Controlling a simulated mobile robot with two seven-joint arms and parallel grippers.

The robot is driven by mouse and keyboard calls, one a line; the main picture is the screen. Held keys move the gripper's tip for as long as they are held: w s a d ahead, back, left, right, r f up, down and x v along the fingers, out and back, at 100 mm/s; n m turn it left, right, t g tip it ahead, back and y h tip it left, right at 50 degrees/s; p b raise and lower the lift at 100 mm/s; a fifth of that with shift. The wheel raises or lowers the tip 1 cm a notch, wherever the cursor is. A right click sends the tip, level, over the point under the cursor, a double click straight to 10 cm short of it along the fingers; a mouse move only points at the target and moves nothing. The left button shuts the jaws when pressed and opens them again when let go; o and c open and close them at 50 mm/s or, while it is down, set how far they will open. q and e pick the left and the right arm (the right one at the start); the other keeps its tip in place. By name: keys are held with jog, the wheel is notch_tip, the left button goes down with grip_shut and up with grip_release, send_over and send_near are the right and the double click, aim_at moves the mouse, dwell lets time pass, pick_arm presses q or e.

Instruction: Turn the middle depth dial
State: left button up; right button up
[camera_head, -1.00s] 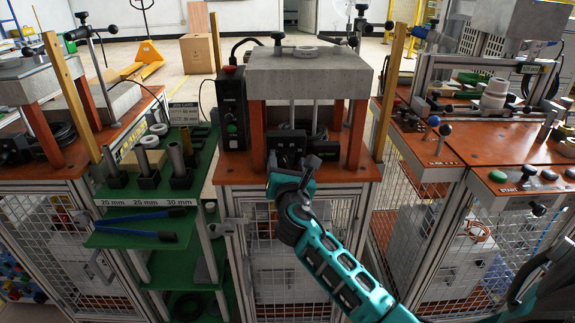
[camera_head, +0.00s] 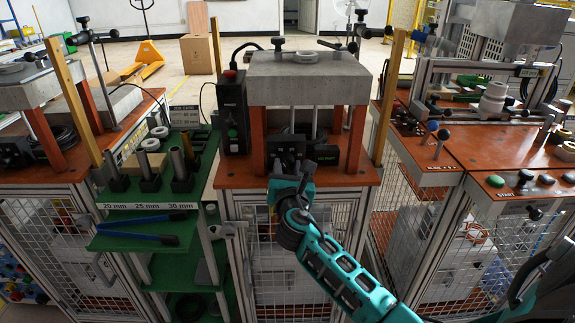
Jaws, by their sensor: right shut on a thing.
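The middle heater station stands at the centre, with a concrete block (camera_head: 310,82) on orange legs. My right gripper (camera_head: 286,150) reaches up from the lower right to the front of this unit. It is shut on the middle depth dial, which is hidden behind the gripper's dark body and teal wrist. My left gripper is not in view.
A black control box (camera_head: 233,112) with a red button stands left of the block. A green tool rack (camera_head: 140,240) stands at the left. Wooden posts (camera_head: 391,98) flank the middle station. Another heater station (camera_head: 470,150) is at the right.

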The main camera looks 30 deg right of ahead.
jog(key=n+p, duration=0.2)
jog(key=p, duration=0.1)
jog(key=shift+r, duration=0.35)
jog(key=shift+n+p, duration=0.6)
jog(key=shift+p, duration=0.15)
jog(key=shift+n+p, duration=0.3)
jog(key=shift+p, duration=0.2)
jog(key=n+p, duration=0.2)
jog(key=shift+f+n+g+p, duration=0.15)
jog(key=shift+n+g+p, duration=0.15)
jog(key=shift+n+p, duration=0.1)
jog(key=shift+f+n, duration=0.1)
jog(key=shift+n, duration=0.2)
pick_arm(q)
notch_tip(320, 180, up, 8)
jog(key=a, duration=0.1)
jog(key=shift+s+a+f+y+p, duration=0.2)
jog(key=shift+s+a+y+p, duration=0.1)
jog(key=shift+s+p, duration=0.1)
pick_arm(e)
jog(key=shift+n, duration=0.3)
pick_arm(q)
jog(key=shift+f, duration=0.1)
